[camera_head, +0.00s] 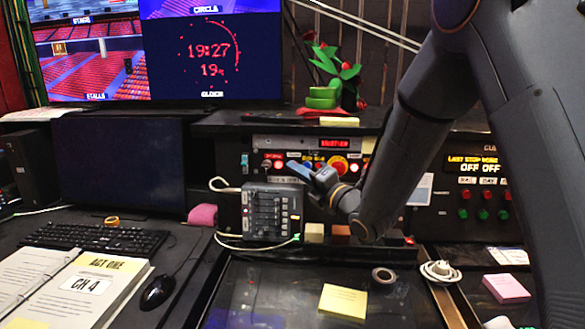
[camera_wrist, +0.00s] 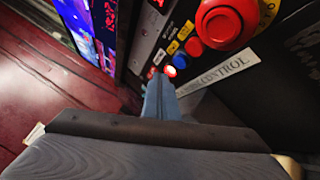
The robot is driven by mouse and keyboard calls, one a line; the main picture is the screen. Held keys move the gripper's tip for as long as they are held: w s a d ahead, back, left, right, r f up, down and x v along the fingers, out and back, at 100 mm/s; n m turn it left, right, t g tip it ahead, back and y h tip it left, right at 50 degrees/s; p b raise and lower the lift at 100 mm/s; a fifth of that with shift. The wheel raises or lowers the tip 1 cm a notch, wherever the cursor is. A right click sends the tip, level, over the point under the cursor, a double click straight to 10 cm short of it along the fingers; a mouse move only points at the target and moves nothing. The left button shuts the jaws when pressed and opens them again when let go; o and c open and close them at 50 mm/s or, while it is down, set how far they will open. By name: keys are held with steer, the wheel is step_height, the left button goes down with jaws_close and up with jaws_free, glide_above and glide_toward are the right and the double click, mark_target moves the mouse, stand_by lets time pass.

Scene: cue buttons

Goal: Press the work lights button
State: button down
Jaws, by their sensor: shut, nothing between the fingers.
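My gripper (camera_head: 296,168) is shut and empty, reaching left in front of the control panel (camera_head: 322,143). In the wrist view the closed fingers (camera_wrist: 160,84) point at the lower end of a button row. In the head view two small lit buttons (camera_head: 272,164) sit left of the fingertips. The labels are too small to tell which button is work lights. Contact cannot be told.
A fader box (camera_head: 271,212) stands below the panel. A second panel (camera_head: 480,190) with red and green buttons is partly behind my arm. A dark monitor (camera_head: 120,165), keyboard (camera_head: 95,238) and open binder (camera_head: 75,290) are at left. Tape and sticky notes (camera_head: 343,302) lie on the desk.

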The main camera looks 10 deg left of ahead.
steer(key=s, duration=0.6)
steer(key=shift+d+r, duration=0.2)
steer(key=shift+r, duration=0.2)
